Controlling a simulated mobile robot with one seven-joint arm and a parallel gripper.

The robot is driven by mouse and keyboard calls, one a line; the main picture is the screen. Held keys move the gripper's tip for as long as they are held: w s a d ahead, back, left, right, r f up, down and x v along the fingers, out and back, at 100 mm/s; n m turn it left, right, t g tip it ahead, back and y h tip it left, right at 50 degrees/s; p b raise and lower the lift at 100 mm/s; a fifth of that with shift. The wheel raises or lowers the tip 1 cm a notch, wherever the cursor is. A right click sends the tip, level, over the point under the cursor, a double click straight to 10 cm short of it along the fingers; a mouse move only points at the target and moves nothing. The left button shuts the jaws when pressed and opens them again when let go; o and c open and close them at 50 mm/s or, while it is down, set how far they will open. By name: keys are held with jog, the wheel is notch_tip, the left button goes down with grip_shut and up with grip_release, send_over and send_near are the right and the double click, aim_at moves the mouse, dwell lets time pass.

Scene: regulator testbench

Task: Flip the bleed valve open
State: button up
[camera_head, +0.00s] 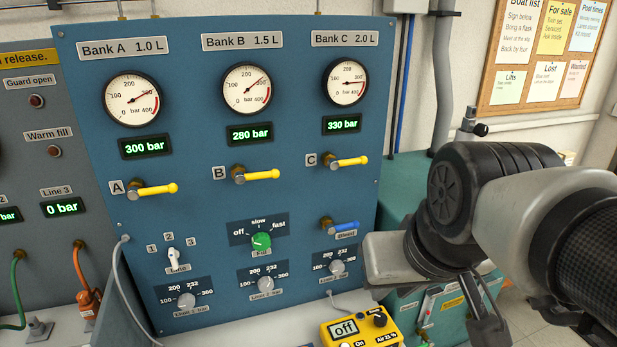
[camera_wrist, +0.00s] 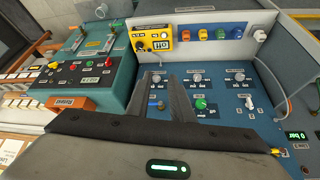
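The bleed valve (camera_head: 341,226) is a small blue lever on a brass stem at the lower right of the blue panel, above a "Bleed" label. Its lever lies roughly horizontal, pointing right in the head view. In the wrist view, which is turned about upside down, the blue lever (camera_wrist: 155,104) shows between the two dark fingers. My gripper (camera_head: 474,328) is to the right of the valve in the head view, apart from it. In the wrist view my gripper (camera_wrist: 161,76) has a gap between its fingers and holds nothing.
Yellow levers A (camera_head: 152,189), B (camera_head: 256,175) and C (camera_head: 345,161) are above. A green fill knob (camera_head: 261,241) and several grey limit knobs are nearby. A yellow meter (camera_head: 361,329) stands below. A teal cabinet (camera_wrist: 98,75) stands beside the panel.

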jog(key=shift+n+y, duration=0.5)
jog(key=shift+n, duration=0.2)
jog(key=w+r, duration=0.1)
jog(key=w, duration=0.3)
jog(key=w+r, duration=0.1)
jog(key=w, duration=0.4)
jog(key=w+b, duration=0.1)
jog(key=w, duration=0.3)
jog(key=shift+w+r, duration=0.4)
grip_shut()
jog(key=w+d+f, duration=0.1)
jog(key=w, duration=0.6)
jog(key=w+d+n+t, duration=0.1)
jog(key=w, duration=0.7)
jog(key=shift+d+f+y+b, duration=0.25)
jog(key=shift+f+y+b, duration=0.1)
jog(key=shift+y+b, duration=0.05)
